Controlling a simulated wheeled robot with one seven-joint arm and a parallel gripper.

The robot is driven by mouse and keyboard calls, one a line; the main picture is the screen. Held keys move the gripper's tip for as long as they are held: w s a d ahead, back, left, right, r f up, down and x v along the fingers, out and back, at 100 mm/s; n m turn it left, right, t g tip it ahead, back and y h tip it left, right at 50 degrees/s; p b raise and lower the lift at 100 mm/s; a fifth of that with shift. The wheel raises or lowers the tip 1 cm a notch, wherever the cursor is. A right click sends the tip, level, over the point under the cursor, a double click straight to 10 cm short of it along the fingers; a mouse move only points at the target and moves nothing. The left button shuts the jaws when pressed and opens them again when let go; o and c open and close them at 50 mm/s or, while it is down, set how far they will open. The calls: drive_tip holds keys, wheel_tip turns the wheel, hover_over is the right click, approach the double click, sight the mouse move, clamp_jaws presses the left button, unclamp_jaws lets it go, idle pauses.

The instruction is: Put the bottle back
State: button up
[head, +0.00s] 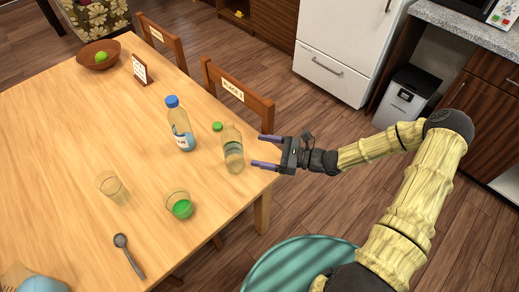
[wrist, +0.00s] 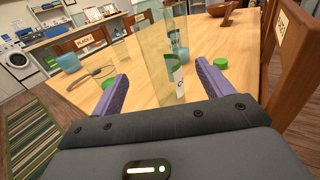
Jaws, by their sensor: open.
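A second bottle (head: 181,129), with a blue cap and a label, stands farther left.
A glass with green liquid (head: 180,206), an empty-looking glass (head: 112,188) and a spoon (head: 123,248) are nearby. A brown bowl (head: 98,56) and a small sign (head: 139,69) stand at the back. A chair (head: 238,92) and a teal round seat (head: 295,265) flank the table's edge.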

idle(0.6)
drive_tip(key=s+d+n+g+h, duration=0.6)
drive_tip(key=s+n+h, duration=0.3)
drive_tip(key=s+n, duration=0.15)
drive_tip(key=d+r+n+t+h, duration=0.6)
drive_tip(key=d+r+n+h, duration=0.2)
drive_tip(key=d+r, duration=0.4)
drive_tip(key=shift+s+d+n+h, duration=0.35)
drive_tip(key=shift+d+n+h, duration=0.05)
drive_tip(key=shift+n, duration=0.05)
drive_tip(key=shift+r, duration=0.1)
